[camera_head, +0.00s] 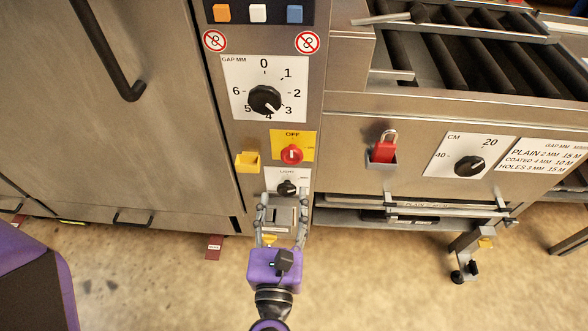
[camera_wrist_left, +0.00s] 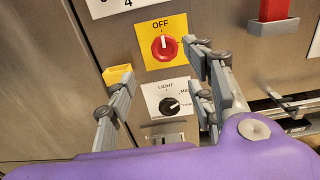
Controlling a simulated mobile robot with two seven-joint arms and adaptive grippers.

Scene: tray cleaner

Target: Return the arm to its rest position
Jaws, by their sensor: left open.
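My left gripper (camera_head: 282,222) is open in front of the narrow control panel of the tray cleaner (camera_head: 228,125), low down near the small black light knob (camera_head: 288,188). In the left wrist view the two fingers of my left gripper (camera_wrist_left: 160,97) stand apart, with the light knob (camera_wrist_left: 169,105) showing between them and nothing held. Above it is the red OFF switch (camera_head: 291,154) on a yellow plate, also in the left wrist view (camera_wrist_left: 164,47). Whether the fingers touch the panel cannot be told. My right gripper is not in view.
A large gap knob (camera_head: 265,100) is higher on the panel. A small yellow holder (camera_head: 247,162) sticks out left of the OFF switch. A red padlock (camera_head: 384,147) sits in a grey holder at right. A roller conveyor (camera_head: 470,62) is at upper right. Floor (camera_head: 150,280) is open below.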

